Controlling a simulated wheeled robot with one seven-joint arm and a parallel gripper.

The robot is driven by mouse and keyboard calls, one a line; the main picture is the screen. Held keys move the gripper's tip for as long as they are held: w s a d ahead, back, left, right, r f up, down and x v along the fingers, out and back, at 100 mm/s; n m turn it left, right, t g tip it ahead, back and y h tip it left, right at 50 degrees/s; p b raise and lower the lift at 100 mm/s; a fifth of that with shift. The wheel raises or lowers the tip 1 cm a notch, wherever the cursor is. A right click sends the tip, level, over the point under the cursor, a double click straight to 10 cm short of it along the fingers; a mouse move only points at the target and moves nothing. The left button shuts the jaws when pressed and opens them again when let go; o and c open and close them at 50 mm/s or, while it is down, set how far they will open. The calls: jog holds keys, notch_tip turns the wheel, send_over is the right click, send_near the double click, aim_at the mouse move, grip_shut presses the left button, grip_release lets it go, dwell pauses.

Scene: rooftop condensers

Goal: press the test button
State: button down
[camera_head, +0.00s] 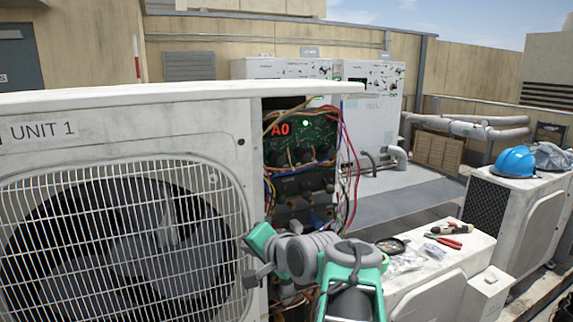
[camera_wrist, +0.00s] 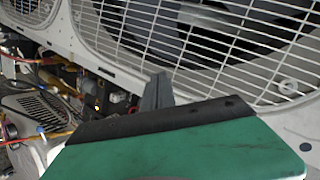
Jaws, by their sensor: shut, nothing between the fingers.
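The condenser marked UNIT 1 (camera_head: 120,125) fills the left of the head view. Its right side is open and shows a green circuit board (camera_head: 325,130) with a red display reading A0 (camera_head: 280,129) and a lit green spot (camera_head: 305,123). I cannot make out the test button for certain in either view. My gripper shows in the wrist view (camera_wrist: 157,92), its fingers shut and empty, in front of the white fan grille (camera_wrist: 205,45). Wiring and electrical parts (camera_wrist: 95,90) lie to its left. In the head view my arm covers the lower part of the open bay.
Loose coloured wires (camera_head: 347,165) hang at the bay's right edge. A white unit (camera_head: 455,265) at lower right bears red-handled pliers (camera_head: 450,243) and other small items. A blue hard hat (camera_head: 514,162) sits on another unit. The grey walkway (camera_head: 400,200) behind is partly clear.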

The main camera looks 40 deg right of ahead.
aim_at(282, 161)
jog(key=s+d+r+m+t+h, duration=0.1)
jog(key=s+d+r+m+t, duration=0.1)
jog(key=d+r, duration=0.4)
jog(key=s+d+r+m+t+h, duration=0.2)
jog(key=s+d+r+m, duration=0.3)
jog(key=r, duration=0.3)
jog(key=shift+s+d+r+m+t+h, duration=0.3)
jog(key=shift+s+d+r+t, duration=0.1)
jog(key=shift+s, duration=0.1)
jog(key=p+x, duration=0.5)
jog(key=x, duration=0.8)
jog(key=shift+w+d+f, duration=0.15)
jog(key=shift+w, duration=0.35)
jog(key=shift+w, duration=0.1)
